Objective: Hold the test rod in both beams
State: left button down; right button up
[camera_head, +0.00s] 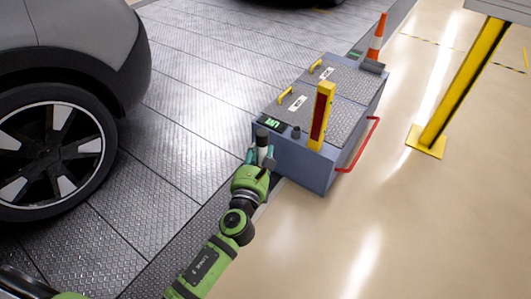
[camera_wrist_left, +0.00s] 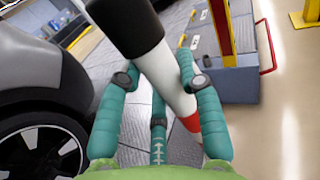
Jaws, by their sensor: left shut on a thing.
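The test rod (camera_head: 262,137) is dark at its upper end, with a pale part below, in the head view. In the left wrist view the rod (camera_wrist_left: 157,62) shows a thick black end, a white middle and a red band near the lower right; it is tilted across the view. My left gripper (camera_head: 260,160) is shut on the rod, its teal fingers (camera_wrist_left: 163,80) on both sides of it, beside the near corner of the grey cabinet. A yellow post (camera_head: 326,92) with a dark red strip stands on the cabinet's near end. No beam is visible. My right gripper is out of view.
The grey cabinet (camera_head: 295,160) has treadplate lids, yellow handles, a green display (camera_head: 273,122) and a red side rail (camera_head: 362,145).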

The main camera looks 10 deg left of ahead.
pick_arm(q)
jog(key=shift+w+a, duration=0.2)
jog(key=shift+a, duration=0.4)
jog(key=shift+w+a, duration=0.2)
jog(key=shift+a, duration=0.35)
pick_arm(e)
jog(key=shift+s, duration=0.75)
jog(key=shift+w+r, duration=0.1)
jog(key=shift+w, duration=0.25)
pick_arm(q)
jog(key=shift+r, duration=0.1)
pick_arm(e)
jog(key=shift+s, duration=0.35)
pick_arm(q)
jog(key=s+a+r+h+p, duration=0.1)
jog(key=s+r+p, duration=1)
jog(key=s+r, duration=0.5)
jog(key=shift+s+a+r+m, duration=0.15)
jog(key=shift+a+r+m, duration=0.15)
jog(key=shift+r, duration=1.2)
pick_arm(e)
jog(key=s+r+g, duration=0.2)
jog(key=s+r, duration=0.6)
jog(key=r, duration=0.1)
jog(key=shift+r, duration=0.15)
